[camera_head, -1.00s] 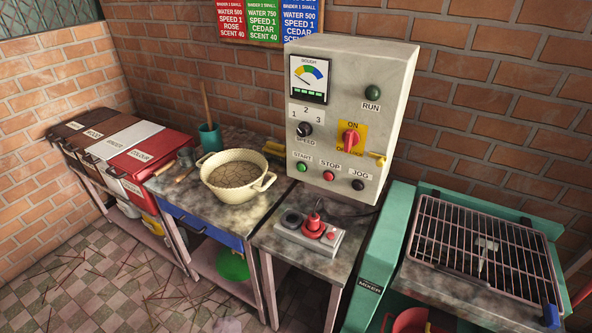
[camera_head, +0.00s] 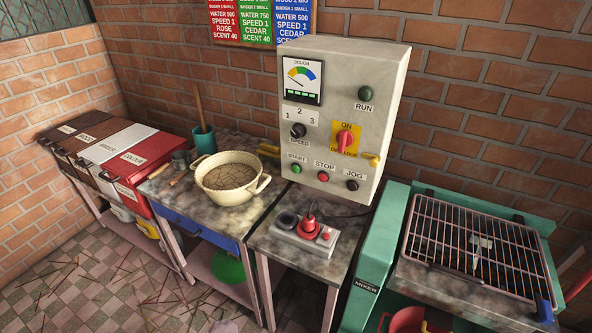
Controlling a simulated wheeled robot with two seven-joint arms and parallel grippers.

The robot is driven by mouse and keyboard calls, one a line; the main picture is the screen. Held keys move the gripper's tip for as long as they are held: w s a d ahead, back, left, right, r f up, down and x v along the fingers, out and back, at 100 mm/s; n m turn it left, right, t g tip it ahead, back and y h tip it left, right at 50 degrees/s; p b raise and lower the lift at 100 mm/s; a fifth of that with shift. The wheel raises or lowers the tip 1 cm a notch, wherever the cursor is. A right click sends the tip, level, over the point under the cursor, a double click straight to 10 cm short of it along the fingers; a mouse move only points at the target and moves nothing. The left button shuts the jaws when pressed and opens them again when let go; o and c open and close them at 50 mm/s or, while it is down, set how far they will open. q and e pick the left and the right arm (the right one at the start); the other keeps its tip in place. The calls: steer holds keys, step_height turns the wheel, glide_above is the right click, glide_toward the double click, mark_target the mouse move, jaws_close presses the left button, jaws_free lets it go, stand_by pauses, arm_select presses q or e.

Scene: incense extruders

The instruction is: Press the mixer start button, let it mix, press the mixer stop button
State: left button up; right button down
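A grey control box (camera_head: 344,110) stands on the small table. It carries a green START button (camera_head: 296,169), a red STOP button (camera_head: 323,176) and a dark JOG button (camera_head: 352,185) in a row near its bottom. Above them are a black SPEED knob (camera_head: 298,130), a red ON switch (camera_head: 345,138) on a yellow plate, a dial meter (camera_head: 303,79) and a dark green RUN lamp (camera_head: 365,93). The green mixer (camera_head: 376,262) with a wire grid guard (camera_head: 478,245) stands at the right. Neither of my grippers shows.
A small grey box with a red plunger (camera_head: 308,226) sits on the table before the control box. A cream two-handled pot (camera_head: 230,178) stands on the table to the left. Labelled bins (camera_head: 118,152) line the left wall. The tiled floor (camera_head: 110,270) at front left has scattered sticks.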

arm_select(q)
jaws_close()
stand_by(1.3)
